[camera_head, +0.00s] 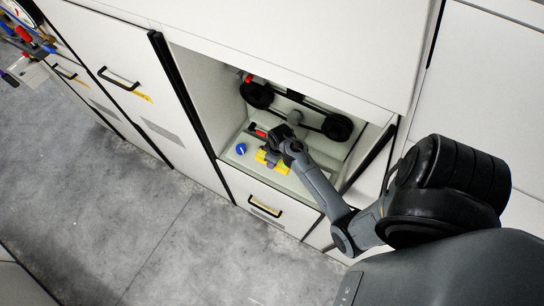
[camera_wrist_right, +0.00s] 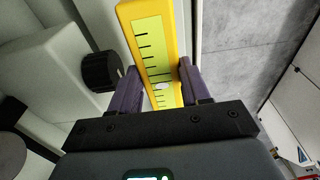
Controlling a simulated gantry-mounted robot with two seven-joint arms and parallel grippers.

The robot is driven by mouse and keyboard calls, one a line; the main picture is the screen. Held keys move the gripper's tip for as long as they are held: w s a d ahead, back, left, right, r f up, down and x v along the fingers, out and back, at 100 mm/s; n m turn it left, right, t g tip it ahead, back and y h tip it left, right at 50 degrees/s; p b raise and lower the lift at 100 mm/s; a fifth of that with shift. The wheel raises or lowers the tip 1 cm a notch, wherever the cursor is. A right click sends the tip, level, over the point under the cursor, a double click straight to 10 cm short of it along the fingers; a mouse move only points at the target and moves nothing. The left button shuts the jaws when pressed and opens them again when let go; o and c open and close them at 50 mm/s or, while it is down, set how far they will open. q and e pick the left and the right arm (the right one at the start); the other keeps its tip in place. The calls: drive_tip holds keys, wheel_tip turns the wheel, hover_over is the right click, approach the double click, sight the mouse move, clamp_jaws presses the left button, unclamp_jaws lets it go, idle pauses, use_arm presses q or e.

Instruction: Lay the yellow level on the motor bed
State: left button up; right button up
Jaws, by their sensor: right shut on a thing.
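The yellow level (camera_wrist_right: 150,40) has a pale face with black graduation marks and runs up between the two fingers in the right wrist view. My right gripper (camera_wrist_right: 160,84) is shut on it. In the head view my right arm reaches into an open bay, and my right gripper (camera_head: 273,146) is over the bay's pale floor, apparently the motor bed (camera_head: 300,166). A yellow patch (camera_head: 273,163) beside the gripper looks like the level, partly hidden by the gripper. I cannot tell whether it touches the floor. My left gripper is not in view.
Two black pulleys (camera_head: 257,94) (camera_head: 338,127) with a belt stand at the bay's back. A blue knob (camera_head: 241,148) and a red-and-black item (camera_head: 259,133) are near the gripper. White cabinet walls enclose the bay; a drawer (camera_head: 266,206) is below.

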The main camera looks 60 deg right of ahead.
wheel_tip(320, 180, down, 3)
drive_tip(key=shift+a+r, duration=0.1)
drive_tip(key=shift+r, duration=0.1)
drive_tip(key=shift+f, duration=1.75)
drive_tip(key=shift+f, duration=0.1)
drive_tip(key=o, duration=1.3)
drive_tip(key=shift+o, duration=0.2)
